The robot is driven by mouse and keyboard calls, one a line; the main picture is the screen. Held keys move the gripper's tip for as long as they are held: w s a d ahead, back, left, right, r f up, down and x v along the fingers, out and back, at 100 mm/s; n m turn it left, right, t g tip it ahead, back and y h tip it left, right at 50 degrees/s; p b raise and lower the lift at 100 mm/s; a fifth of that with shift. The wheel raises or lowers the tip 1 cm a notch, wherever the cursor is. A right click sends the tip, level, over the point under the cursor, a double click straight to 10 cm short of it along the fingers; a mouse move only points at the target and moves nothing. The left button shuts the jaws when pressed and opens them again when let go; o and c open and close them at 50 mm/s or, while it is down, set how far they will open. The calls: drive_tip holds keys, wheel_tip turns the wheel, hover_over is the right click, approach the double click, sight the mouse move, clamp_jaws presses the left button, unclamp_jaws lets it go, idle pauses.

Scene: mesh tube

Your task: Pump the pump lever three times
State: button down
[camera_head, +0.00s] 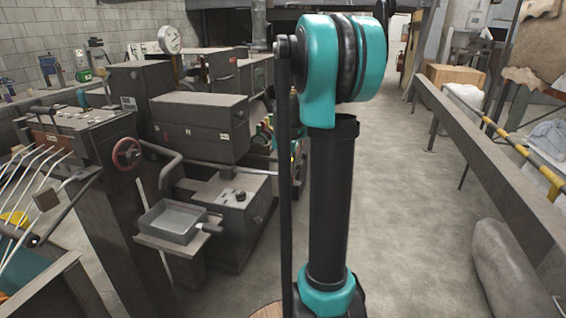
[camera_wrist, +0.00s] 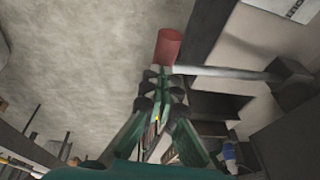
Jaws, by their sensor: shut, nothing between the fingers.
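In the wrist view my gripper (camera_wrist: 161,78) is shut and empty, its green and black fingers close together. A red cylindrical grip (camera_wrist: 168,47) shows just beyond the fingertips. A pale rod (camera_wrist: 225,73) runs from near the grip to a dark block (camera_wrist: 292,82) on the right; this looks like the pump lever. The fingertips overlap the lower edge of the grip in the picture; I cannot tell whether they touch it. In the head view my gripper is not visible, and I cannot pick out the red grip there.
In the head view, dark machines (camera_head: 200,125) fill the left side, with a red handwheel (camera_head: 126,153), a gauge (camera_head: 170,40) and a small metal tray (camera_head: 170,222). A long rail (camera_head: 480,150) runs along the right. Open concrete floor (camera_head: 405,200) lies between.

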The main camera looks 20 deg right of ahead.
wheel_tip(320, 180, down, 9)
drive_tip(key=t+y, duration=0.2)
drive_tip(key=y, duration=0.1)
drive_tip(key=shift+s+d+f+m+t, duration=0.2)
drive_tip(key=shift+s+m+t, duration=0.1)
drive_tip(key=shift+s, duration=0.1)
drive_tip(key=w+v, duration=0.1)
drive_tip(key=v, duration=1.3)
drive_tip(key=shift+w+d+r, duration=0.25)
drive_tip(key=shift+d+r, duration=0.15)
drive_tip(key=shift+r, duration=0.05)
